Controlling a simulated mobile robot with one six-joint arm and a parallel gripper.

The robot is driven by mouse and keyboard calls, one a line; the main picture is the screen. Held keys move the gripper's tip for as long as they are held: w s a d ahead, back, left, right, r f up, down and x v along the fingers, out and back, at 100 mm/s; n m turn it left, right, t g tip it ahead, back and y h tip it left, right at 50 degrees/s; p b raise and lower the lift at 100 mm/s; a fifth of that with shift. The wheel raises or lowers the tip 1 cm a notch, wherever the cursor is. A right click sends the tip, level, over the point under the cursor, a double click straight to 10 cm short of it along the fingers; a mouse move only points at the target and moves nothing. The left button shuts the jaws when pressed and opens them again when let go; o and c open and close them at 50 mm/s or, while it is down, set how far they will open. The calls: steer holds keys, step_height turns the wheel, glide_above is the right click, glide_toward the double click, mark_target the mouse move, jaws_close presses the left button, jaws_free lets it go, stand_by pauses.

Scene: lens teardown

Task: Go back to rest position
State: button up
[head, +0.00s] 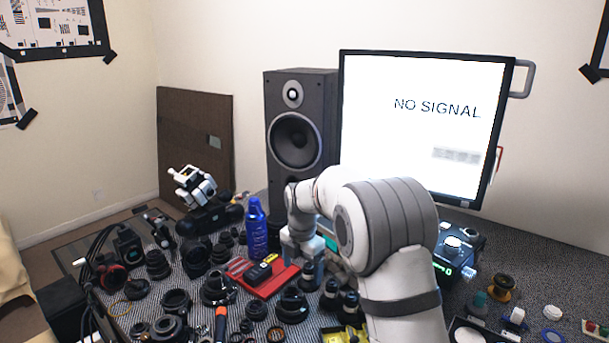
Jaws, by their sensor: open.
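My gripper (310,276) is in the head view, near the middle, at the end of my white and grey arm. It points down, low over the crowded work table (60,235), just right of a red tray (258,290). It is open, and I see nothing held in it. The fingertips are small and partly lost among the dark lens parts, so I cannot tell whether they touch anything. My arm hides part of the table behind it.
A blue bottle (257,230) stands just left of my gripper. Several black lens parts (292,305) crowd the front. A speaker (296,135) and a monitor (425,135) reading "NO SIGNAL" stand behind. A lit control box (455,250) is at right.

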steer(key=s+d+r+m+t+p, duration=0.1)
steer(key=s+d+r+m, duration=0.4)
steer(key=s+m, duration=0.2)
steer(key=s+d+r+m, duration=0.5)
steer(key=s+m, duration=0.1)
steer(key=s, duration=0.2)
steer(key=s+d+m, duration=0.3)
steer(key=s+m, duration=0.4)
steer(key=s, duration=0.2)
steer(key=s+d+m+t, duration=0.1)
steer(key=s+d+m, duration=0.2)
steer(key=s+m, duration=0.5)
steer(key=shift+s+d+f+p, duration=0.15)
steer(key=shift+s+d+p, duration=0.05)
steer(key=shift+s+p, duration=0.3)
